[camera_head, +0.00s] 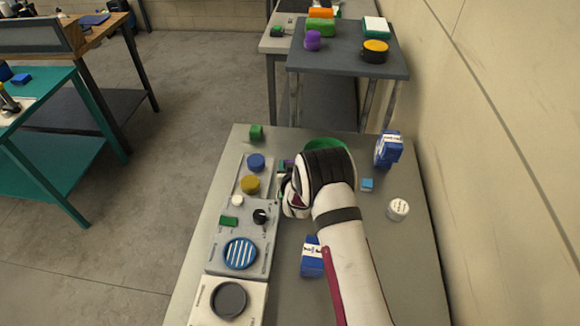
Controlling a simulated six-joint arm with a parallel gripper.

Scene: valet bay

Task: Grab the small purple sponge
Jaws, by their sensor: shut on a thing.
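My arm reaches over the near grey table, and my gripper (283,181) is low beside the right edge of the grey panel. Its fingers are small in view and partly hidden by my wrist. A small purple piece (289,162), which looks like the small purple sponge, shows at the fingertips. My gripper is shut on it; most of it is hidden. I cannot tell whether it touches the table.
The panel (263,212) carries blue, yellow and white round parts. A green bowl (325,145) is partly behind my wrist.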

